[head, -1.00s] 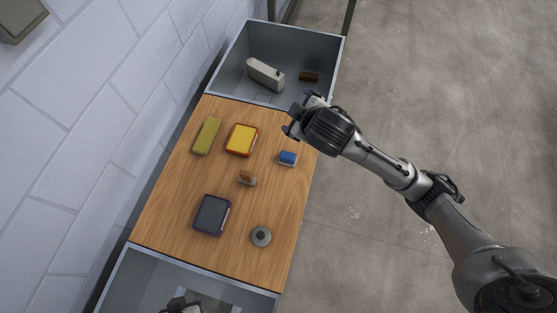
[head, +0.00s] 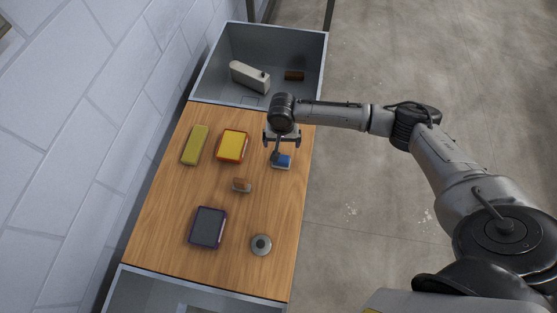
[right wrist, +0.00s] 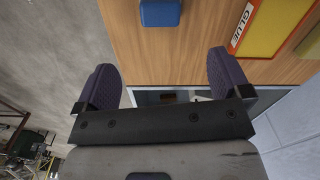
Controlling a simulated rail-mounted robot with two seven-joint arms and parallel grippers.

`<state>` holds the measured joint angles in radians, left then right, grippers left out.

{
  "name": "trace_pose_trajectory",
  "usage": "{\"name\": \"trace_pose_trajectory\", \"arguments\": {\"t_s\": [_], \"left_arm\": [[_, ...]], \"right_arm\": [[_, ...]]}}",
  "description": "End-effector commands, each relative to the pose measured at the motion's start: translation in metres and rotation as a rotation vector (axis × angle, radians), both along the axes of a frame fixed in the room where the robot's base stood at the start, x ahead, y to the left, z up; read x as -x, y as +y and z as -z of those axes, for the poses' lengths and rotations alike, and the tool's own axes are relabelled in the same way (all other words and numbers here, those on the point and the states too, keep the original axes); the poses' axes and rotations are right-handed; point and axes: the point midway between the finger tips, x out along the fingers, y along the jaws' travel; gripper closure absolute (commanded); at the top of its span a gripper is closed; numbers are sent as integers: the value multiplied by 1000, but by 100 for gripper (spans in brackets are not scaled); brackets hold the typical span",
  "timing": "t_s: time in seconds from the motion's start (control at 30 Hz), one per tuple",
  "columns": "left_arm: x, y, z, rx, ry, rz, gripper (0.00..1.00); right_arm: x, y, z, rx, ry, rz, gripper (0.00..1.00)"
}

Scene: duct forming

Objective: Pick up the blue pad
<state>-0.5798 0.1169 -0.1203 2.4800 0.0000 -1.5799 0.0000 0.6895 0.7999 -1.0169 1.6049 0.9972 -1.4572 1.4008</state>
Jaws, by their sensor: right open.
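The blue pad (head: 283,161) lies on the right side of the wooden table, partly hidden by my right gripper in the head view. It also shows in the right wrist view (right wrist: 160,13) at the top edge, cut off by the frame. My right gripper (head: 281,142) is above the table at the pad's far side. Its two dark fingers (right wrist: 165,78) are spread apart, with nothing between them, and the pad lies beyond their tips. My left gripper is not in view.
A grey bin (head: 225,92) with a pale block (head: 249,76) adjoins the far end.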

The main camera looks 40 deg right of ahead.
Motion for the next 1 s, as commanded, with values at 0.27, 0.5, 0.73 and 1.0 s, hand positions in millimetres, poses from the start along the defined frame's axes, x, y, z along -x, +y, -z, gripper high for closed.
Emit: {"name": "trace_pose_trajectory", "arguments": {"t_s": [0.27, 0.5, 0.73, 1.0], "left_arm": [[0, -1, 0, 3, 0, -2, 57], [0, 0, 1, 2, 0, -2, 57], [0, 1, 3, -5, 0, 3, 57], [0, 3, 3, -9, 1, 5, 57]], "right_arm": [[0, 1, 9, -1, -3, 166, 4], [0, 1, 49, 1, -3, 173, 4], [-1, 1, 78, 1, -4, 170, 4], [0, 1, 91, 1, -5, 170, 4]]}}
